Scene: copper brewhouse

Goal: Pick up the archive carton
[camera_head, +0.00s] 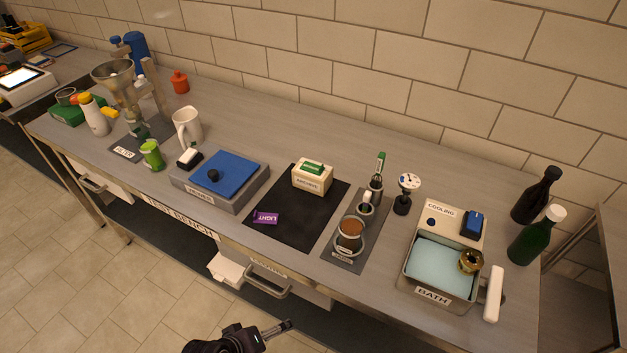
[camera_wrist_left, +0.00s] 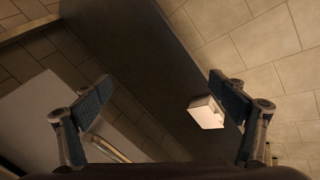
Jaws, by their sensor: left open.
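The archive carton (camera_head: 312,178) is a small cream box with a green top strip and an ARCHIVE label. It sits upright near the back right of a black mat (camera_head: 288,228) on the bench. My left gripper (camera_head: 276,330) is in front of the bench at the bottom of the head view, well apart from the carton. The left wrist view shows its two fingers (camera_wrist_left: 160,95) spread wide with nothing between them. The carton is not seen in that view. My right gripper is not in view.
A purple LIGHT packet (camera_head: 266,218) lies on the mat. A blue-topped scale (camera_head: 222,176) stands left, a tray with jars (camera_head: 350,245) right. A drawer handle (camera_head: 268,284) sticks out in front. A white box (camera_wrist_left: 206,112) shows below. Bench behind the carton is clear.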

